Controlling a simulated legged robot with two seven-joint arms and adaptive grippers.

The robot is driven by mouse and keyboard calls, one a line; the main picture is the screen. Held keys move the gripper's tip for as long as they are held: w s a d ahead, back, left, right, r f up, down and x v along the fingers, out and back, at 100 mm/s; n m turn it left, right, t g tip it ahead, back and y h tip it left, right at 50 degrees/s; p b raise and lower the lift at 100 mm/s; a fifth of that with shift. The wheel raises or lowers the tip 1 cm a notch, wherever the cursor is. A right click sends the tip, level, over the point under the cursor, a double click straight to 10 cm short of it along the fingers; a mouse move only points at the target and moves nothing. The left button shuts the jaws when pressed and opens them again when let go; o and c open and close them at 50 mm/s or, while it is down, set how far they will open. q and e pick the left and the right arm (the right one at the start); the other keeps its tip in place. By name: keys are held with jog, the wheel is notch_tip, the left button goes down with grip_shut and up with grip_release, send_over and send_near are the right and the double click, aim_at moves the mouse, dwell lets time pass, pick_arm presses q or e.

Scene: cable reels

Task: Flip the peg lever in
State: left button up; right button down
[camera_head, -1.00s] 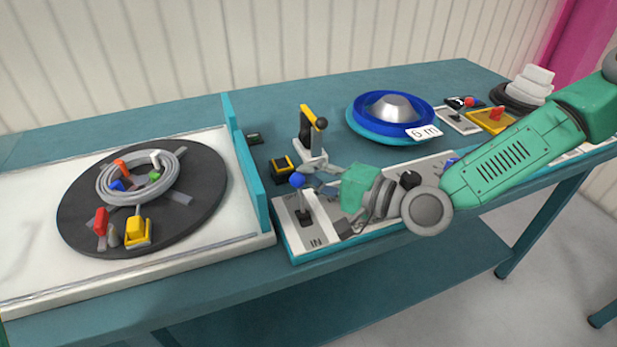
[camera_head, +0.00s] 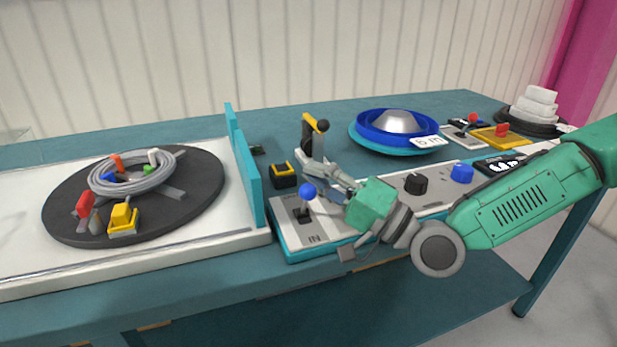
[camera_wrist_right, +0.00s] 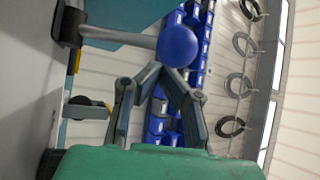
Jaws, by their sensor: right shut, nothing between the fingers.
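The peg lever has a blue ball (camera_head: 306,191) on a short grey stem and stands at the left end of the white control panel (camera_head: 333,232). An "IN" label (camera_head: 314,238) is printed in front of its base. My right gripper (camera_head: 325,172) is just right of and behind the ball in the head view, its fingers shut and empty. In the right wrist view the blue ball (camera_wrist_right: 178,45) is beyond the closed fingertips (camera_wrist_right: 161,76), with the grey stem running left. I cannot tell whether they touch. My left gripper is not in view.
A yellow-and-black lever (camera_head: 310,132) stands behind my fingers, beside a small yellow-black block (camera_head: 284,174). A black knob (camera_head: 415,183) and blue knob (camera_head: 462,173) are right on the panel. A black turntable (camera_head: 70,215) with coiled cable (camera_head: 136,172) is at left.

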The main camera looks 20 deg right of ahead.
jog(key=v, duration=1.1)
jog(key=shift+d+f, duration=0.1)
jog(key=shift+d, duration=0.1)
jog(key=shift+s+d+f, duration=0.15)
jog(key=shift+s+f, duration=0.05)
jog(key=shift+s, duration=0.2)
